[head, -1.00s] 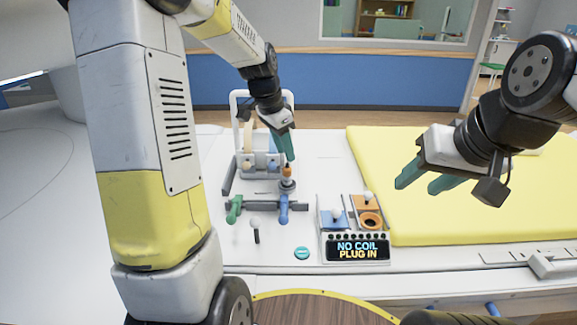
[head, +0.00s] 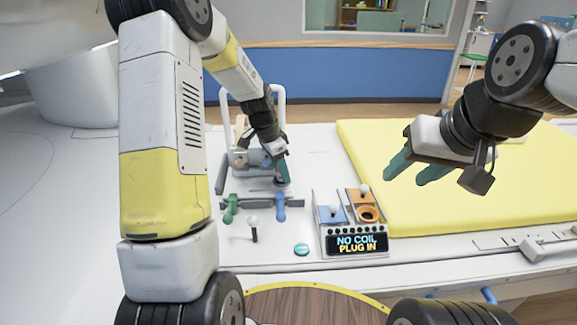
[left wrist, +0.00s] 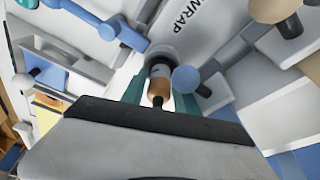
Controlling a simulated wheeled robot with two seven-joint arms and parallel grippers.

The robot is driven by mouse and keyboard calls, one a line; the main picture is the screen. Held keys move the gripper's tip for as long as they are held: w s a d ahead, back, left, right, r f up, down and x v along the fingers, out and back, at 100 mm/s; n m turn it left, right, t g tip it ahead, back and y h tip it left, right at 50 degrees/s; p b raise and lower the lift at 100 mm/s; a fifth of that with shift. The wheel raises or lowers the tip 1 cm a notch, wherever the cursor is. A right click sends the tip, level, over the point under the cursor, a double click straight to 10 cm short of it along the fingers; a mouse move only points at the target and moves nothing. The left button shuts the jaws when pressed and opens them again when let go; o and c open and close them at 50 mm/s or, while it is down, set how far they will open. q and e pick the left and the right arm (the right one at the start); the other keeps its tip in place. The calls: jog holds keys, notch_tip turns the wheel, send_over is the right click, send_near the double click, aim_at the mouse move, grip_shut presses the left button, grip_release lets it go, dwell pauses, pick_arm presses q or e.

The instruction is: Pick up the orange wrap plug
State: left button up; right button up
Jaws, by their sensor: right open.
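The orange wrap plug (left wrist: 158,86) shows in the left wrist view as an orange and dark cylinder with a dark tip, by a white panel lettered "WRAP". My left gripper (head: 283,172) points down at the plug's place; its teal fingers lie on either side of the plug in the left wrist view (left wrist: 156,95). Thin gaps show between plug and fingers, so the gripper looks open around it. In the head view the fingers hide the plug. My right gripper (head: 414,172) is open and empty above the yellow pad.
A display (head: 357,243) reads "NO COIL PLUG IN". Blue (head: 331,214) and orange (head: 369,213) sockets stand behind it. The yellow pad (head: 460,190) lies right.

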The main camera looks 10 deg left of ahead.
pick_arm(q)
jog(key=shift+f, duration=0.15)
grip_shut()
jog(key=shift+r, duration=0.45)
jog(key=r, duration=0.3)
jog(key=shift+s+d, duration=0.2)
jog(key=s+d, duration=0.3)
jog(key=s, duration=0.3)
jog(key=s+d+r, duration=0.1)
jog(key=s+d, duration=0.3)
jog(key=s, duration=0.3)
jog(key=shift+s+d, duration=0.25)
